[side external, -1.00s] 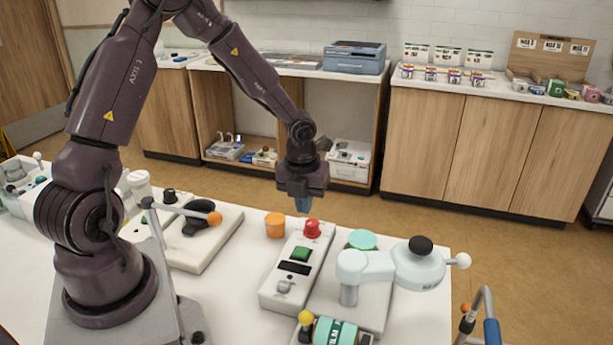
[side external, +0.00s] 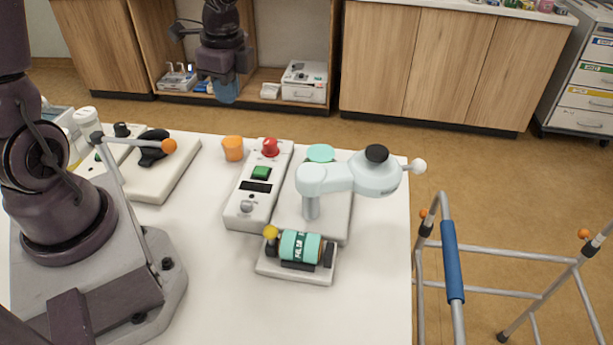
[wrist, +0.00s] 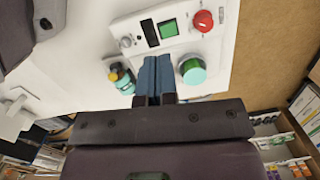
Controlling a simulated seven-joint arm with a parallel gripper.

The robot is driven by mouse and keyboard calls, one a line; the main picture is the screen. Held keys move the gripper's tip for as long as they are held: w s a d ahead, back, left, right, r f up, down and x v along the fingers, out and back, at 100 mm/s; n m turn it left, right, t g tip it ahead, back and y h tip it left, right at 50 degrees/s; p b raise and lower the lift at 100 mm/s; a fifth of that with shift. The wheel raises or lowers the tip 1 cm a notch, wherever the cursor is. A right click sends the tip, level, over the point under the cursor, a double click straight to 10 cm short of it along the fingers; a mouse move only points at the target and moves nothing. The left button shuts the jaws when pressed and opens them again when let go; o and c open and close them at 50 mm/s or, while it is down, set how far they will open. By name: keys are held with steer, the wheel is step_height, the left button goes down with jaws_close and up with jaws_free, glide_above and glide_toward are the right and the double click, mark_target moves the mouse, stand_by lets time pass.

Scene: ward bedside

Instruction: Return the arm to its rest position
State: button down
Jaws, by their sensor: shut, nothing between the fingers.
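My gripper (side external: 226,90) hangs in the air at the top of the side external view, pointing down with blue fingertips. In that view it appears beyond the table's back edge, in front of the open cabinet. In the wrist view the blue fingers (wrist: 155,80) are pressed together with nothing between them. They overlap the view of the panel and the teal-topped thing, apart from both. My arm's upper links are cut off by the top of the side external view.
The white table (side external: 200,270) holds a control panel (side external: 257,188) with red and green buttons, an orange cup (side external: 233,148), a pale-blue swing-arm device (side external: 350,177) and a teal roll (side external: 300,246) on a stand. A walker frame (side external: 452,260) stands right of the table. The table's front is largely clear.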

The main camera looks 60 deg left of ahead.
steer(key=s+d+r+n+t+h, duration=0.1)
steer(key=s+d+r+n+t, duration=0.5)
steer(key=s+d+r+n, duration=0.4)
step_height(320, 180, up, 3)
steer(key=shift+s+d+f, duration=0.1)
steer(key=shift+s+d, duration=0.05)
steer(key=shift+d, duration=0.05)
stand_by(0.4)
